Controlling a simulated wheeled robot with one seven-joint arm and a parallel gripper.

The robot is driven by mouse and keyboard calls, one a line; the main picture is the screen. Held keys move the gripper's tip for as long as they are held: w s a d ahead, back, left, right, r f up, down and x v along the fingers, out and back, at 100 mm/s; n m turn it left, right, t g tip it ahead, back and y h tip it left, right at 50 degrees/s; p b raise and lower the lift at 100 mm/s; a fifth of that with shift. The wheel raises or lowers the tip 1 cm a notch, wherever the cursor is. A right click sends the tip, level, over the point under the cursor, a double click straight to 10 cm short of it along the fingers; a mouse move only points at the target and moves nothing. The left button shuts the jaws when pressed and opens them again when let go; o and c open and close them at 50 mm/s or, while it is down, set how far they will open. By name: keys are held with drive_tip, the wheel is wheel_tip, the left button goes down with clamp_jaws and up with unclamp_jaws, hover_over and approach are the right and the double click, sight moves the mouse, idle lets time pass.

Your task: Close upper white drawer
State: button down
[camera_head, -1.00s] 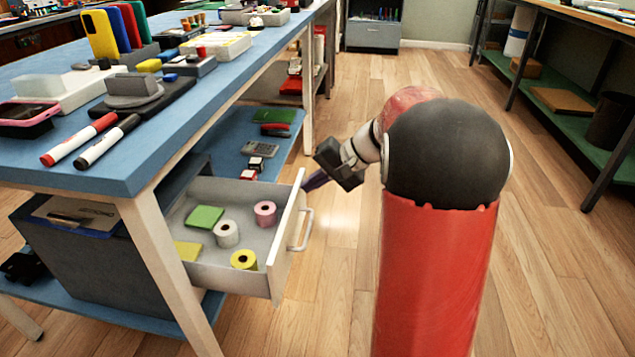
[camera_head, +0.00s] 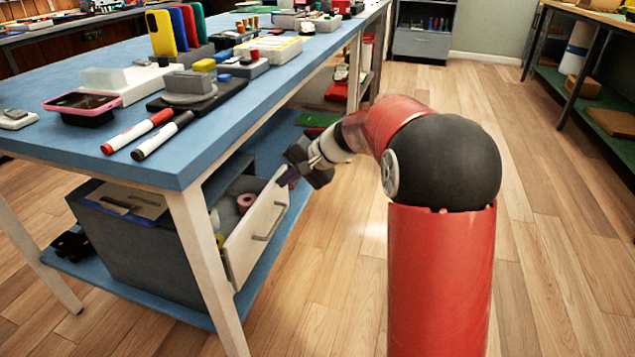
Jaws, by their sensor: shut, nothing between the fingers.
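The upper white drawer (camera_head: 258,232) sits under the blue-topped workbench, in the grey cabinet. It is partly open, with a narrow gap showing between its white front and the table leg. The fingertips are small and partly hidden by the drawer front.
The blue workbench (camera_head: 120,165) stands above the drawer, with markers, phones and colored cases on top. Its front leg (camera_head: 208,262) stands close beside the drawer. The wooden floor (camera_head: 320,300) to the right is clear. Another bench (camera_head: 590,95) stands at the far right.

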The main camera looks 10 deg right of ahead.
drive_tip(key=w+a+p, duration=0.1)
drive_tip(key=w+a, duration=0.3)
drive_tip(key=a, duration=0.3)
drive_tip(key=shift+r, duration=0.15)
idle(0.3)
